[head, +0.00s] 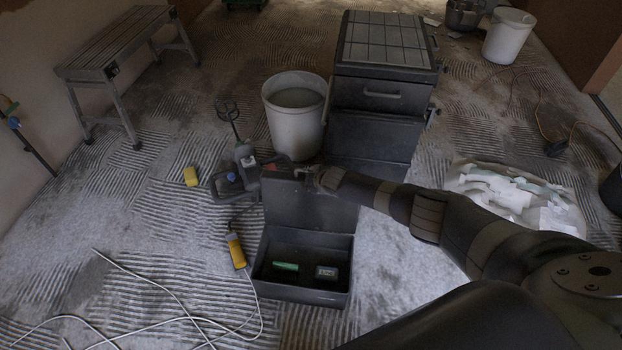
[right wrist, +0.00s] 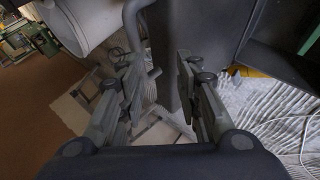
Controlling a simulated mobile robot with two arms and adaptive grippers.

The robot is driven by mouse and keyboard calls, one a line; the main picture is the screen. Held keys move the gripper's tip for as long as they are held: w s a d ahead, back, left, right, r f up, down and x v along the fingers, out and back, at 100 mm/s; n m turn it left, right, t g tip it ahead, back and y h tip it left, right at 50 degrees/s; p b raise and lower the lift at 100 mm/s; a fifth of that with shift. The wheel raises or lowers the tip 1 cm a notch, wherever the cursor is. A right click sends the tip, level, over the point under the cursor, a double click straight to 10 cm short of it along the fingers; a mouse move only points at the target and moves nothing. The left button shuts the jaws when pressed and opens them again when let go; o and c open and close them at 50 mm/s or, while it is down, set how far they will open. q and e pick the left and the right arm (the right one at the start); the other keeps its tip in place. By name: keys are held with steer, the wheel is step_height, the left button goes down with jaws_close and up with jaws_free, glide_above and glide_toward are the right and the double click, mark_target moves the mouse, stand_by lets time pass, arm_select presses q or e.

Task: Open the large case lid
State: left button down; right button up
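The large dark case (head: 303,292) stands open on the floor in the middle of the head view. Its lid (head: 300,208) is raised and stands roughly upright at the back. A green item (head: 285,266) and a small grey item (head: 326,272) lie inside. My right gripper (head: 310,173) is at the top edge of the lid. In the right wrist view the fingers of this gripper (right wrist: 162,80) are apart, with a dark edge, apparently the lid (right wrist: 172,70), between them. I cannot tell whether they touch it. My left gripper is out of view.
A white bucket (head: 295,124) and a stack of dark toolboxes (head: 378,95) stand just behind the case. A mixer drill (head: 243,165) lies at the left, with a yellow tool (head: 236,250) and white cable in front. A litter-filled bag (head: 515,198) lies right.

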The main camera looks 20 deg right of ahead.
steer(key=v, duration=1.2)
stand_by(0.4)
